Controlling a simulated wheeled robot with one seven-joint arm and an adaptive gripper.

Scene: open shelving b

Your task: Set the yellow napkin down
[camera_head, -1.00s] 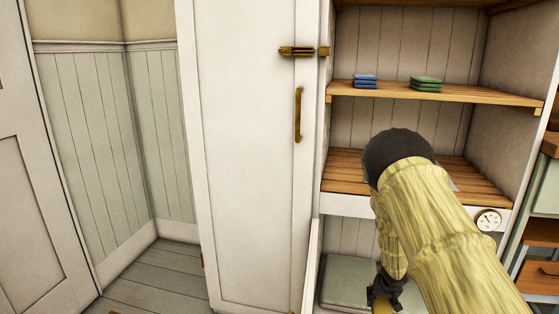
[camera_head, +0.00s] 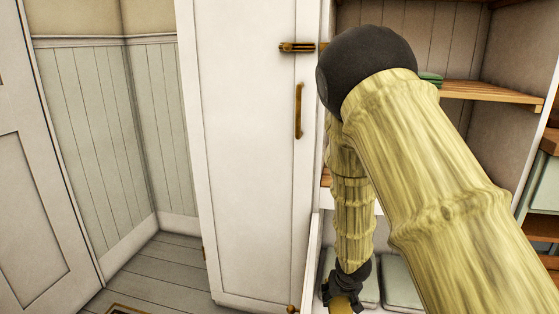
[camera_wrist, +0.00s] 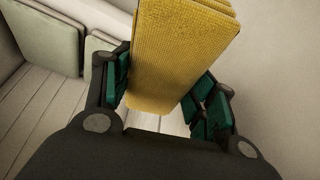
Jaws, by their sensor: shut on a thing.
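The yellow napkin (camera_wrist: 182,48) is a folded, thick, textured bundle between the green-padded fingers of my gripper (camera_wrist: 165,92) in the wrist view. My gripper is shut on it, and the napkin extends out past the fingertips. In the head view my gripper (camera_head: 342,292) hangs low in front of the lower part of the open shelving. Only a small yellow bit of the napkin (camera_head: 343,305) shows there, at the bottom. Whether the napkin touches any surface cannot be told.
Grey-green padded blocks (camera_head: 402,283) lie at the bottom of the shelving; similar ones (camera_wrist: 45,38) show in the wrist view. A green folded stack (camera_head: 431,78) sits on the wooden shelf (camera_head: 490,92), partly behind my arm. A white cabinet door (camera_head: 250,160) stands at left.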

